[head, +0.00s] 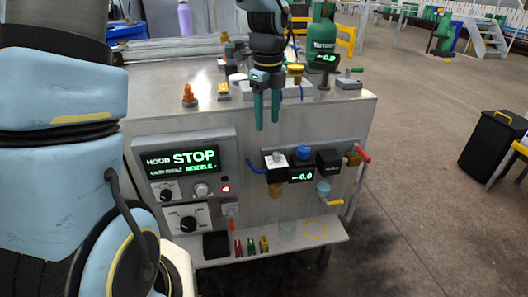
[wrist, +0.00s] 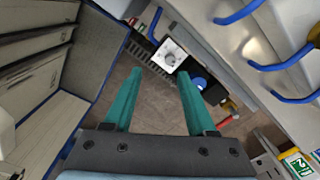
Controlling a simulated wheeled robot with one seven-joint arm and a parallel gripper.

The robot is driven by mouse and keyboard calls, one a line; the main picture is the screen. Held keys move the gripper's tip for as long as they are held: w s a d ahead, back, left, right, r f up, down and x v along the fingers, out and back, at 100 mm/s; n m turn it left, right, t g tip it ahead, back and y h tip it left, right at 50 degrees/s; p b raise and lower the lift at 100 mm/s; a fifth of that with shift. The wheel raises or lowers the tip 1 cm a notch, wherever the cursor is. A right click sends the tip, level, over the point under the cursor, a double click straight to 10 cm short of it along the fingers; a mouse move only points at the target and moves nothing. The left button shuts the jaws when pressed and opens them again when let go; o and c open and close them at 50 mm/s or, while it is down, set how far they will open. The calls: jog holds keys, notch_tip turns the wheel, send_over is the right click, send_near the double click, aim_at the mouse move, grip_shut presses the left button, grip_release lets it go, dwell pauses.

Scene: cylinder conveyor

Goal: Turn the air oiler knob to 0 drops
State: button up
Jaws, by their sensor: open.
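The air unit (head: 301,176) is mounted on the right part of the cabinet's front face. It has a white-faced dial knob (head: 276,161) at its left, a blue knob (head: 304,152) in the middle and a green "0.0" display below. The white dial also shows in the wrist view (wrist: 168,54), with the blue knob (wrist: 199,82) beside it. The dial's marks are too small to read. My gripper (head: 267,125) points down with its teal fingers apart and empty, above and apart from the white dial. In the wrist view, both fingertips (wrist: 158,73) are short of the dial.
A control panel (head: 188,165) showing "STOP" is left of the air unit. A red-handled valve (head: 358,154) is at its right. A shelf (head: 268,244) with small coloured parts runs below. Fittings and a green bottle (head: 321,38) stand on the cabinet top.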

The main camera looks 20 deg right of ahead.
aim_at(277, 154)
jog(key=d+f+m, duration=0.1)
jog(key=f, duration=0.2)
jog(key=d+f+m, duration=0.1)
jog(key=f, duration=0.3)
jog(key=f+m, duration=0.1)
jog(key=f, duration=0.3)
jog(key=shift+d+m+p, duration=0.3)
jog(key=shift+d, duration=0.1)
jog(key=shift+s, duration=0.1)
jog(key=shift+r, duration=0.1)
grip_shut()
